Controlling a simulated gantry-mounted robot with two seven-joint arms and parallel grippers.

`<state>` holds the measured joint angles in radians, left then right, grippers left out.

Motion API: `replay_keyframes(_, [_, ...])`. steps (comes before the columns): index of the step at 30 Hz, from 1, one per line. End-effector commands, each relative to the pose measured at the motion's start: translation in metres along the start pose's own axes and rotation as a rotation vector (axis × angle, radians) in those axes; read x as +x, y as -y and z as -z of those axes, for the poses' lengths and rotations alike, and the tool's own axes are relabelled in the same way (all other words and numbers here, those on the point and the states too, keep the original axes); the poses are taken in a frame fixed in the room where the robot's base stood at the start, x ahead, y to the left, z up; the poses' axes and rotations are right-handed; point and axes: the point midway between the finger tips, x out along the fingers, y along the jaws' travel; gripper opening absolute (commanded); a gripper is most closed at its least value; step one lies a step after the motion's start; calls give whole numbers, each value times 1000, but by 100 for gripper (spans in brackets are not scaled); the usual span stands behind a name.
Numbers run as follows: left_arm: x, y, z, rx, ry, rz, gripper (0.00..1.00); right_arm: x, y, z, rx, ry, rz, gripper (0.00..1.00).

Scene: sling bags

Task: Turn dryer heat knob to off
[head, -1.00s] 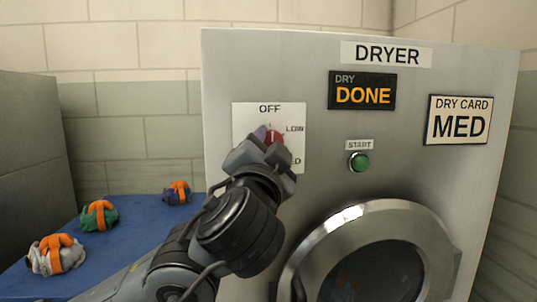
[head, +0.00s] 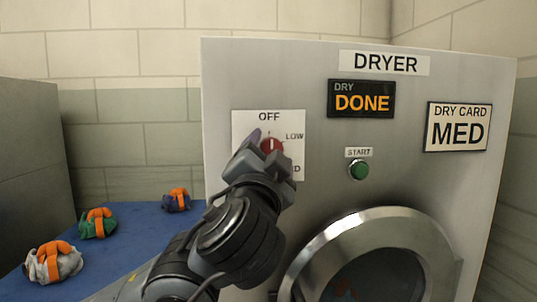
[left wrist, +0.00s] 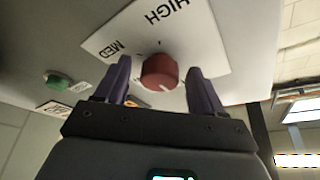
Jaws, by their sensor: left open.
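The heat knob (head: 271,146) is a red round dial on a white label plate (head: 297,116) on the dryer front. Its white pointer line looks close to straight up, toward the word OFF. My left gripper (head: 268,151) is in front of the knob and covers the lower part of the plate. In the left wrist view, its two purple fingers stand apart on either side of the knob (left wrist: 160,70), with visible gaps, so it is open. The knob's pointer mark shows there at its lower right edge. My right gripper is not in view.
A green START button (head: 358,170) and the round dryer door (head: 435,245) are to the right of and below the dial. Several bundles with orange straps, such as the green one (head: 98,223), lie on a blue surface (head: 135,240) at left.

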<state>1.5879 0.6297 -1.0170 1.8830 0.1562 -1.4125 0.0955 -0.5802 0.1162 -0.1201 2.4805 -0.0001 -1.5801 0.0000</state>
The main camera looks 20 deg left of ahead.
Motion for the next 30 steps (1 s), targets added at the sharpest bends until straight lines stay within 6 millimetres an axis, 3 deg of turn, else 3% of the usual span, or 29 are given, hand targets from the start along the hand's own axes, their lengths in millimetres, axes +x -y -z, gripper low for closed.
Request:
replay_keyframes(5, [-15, 1, 1, 0, -2, 1, 69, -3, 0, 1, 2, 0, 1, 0])
replay_keyframes(18, [-87, 1, 1, -1, -3, 0, 69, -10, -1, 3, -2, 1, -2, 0])
replay_keyframes(24, [-103, 1, 0, -1, -1, 0, 69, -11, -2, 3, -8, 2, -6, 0])
replay_keyframes(30, [-107, 0, 0, -1, 0, 1, 69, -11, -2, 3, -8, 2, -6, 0])
